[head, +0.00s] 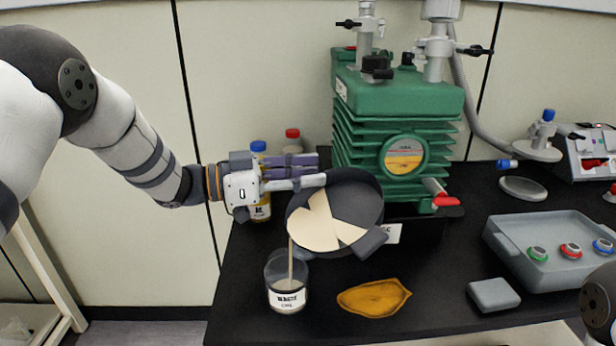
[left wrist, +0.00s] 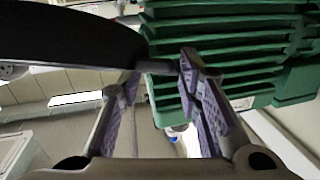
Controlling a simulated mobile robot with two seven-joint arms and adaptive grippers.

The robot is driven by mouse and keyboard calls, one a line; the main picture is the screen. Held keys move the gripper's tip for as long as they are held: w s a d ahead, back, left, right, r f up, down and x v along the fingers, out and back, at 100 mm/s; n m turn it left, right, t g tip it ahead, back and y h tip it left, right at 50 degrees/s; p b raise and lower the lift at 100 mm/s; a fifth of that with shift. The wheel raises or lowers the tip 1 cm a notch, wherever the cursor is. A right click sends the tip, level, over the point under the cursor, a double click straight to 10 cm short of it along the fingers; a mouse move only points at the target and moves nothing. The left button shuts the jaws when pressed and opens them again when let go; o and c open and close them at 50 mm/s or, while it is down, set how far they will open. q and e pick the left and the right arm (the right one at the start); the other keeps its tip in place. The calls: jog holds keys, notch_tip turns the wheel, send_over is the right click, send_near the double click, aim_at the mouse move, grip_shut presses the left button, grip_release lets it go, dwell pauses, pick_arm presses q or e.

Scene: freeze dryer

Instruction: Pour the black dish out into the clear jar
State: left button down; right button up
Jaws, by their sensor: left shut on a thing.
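The black dish (head: 360,203) is tilted in the air in front of the green pump, with cream-coloured content (head: 313,226) in it. A thin cream stream (head: 290,262) runs from its lower left edge down into the clear jar (head: 285,270). The jar stands upright on the black table with a label on its front and some pale content inside. My left gripper (head: 305,172) is shut on the dish at its upper left side. In the left wrist view the fingers (left wrist: 160,95) show beside the dark dish (left wrist: 65,45). My right gripper is not in view.
A green pump (head: 400,130) stands behind the dish. Bottles with blue and red caps (head: 258,148) stand behind my gripper. A yellow leaf-shaped dish (head: 374,298) lies right of the jar. A grey tray (head: 545,255) and a grey block (head: 493,294) are at the right.

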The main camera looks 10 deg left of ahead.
pick_arm(q)
jog(key=shift+s+a+r+t+h+b, duration=0.15)
jog(key=shift+a+r+t+h+b, duration=0.2)
jog(key=shift+h, duration=0.35)
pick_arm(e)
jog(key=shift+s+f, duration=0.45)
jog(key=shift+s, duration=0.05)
pick_arm(q)
jog(key=shift+s+a+r+t+h+b, duration=0.2)
jog(key=shift+r+t+h+b, duration=0.1)
jog(key=shift+h, duration=0.2)
jog(key=s+a+m+h+b, duration=0.1)
jog(key=h, duration=0.1)
jog(key=s+a+r+m+h+b, duration=0.1)
jog(key=h, duration=0.1)
jog(key=s+a+r+m+t+h+b, duration=0.1)
jog(key=h, duration=0.2)
jog(key=shift+a+r, duration=0.1)
jog(key=shift+a, duration=0.2)
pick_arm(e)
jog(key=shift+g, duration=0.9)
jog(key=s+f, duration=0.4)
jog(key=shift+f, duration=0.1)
pick_arm(q)
jog(key=shift+s+a+m+h, duration=0.1)
jog(key=shift+a+m+h, duration=0.05)
jog(key=shift+m+h, duration=0.25)
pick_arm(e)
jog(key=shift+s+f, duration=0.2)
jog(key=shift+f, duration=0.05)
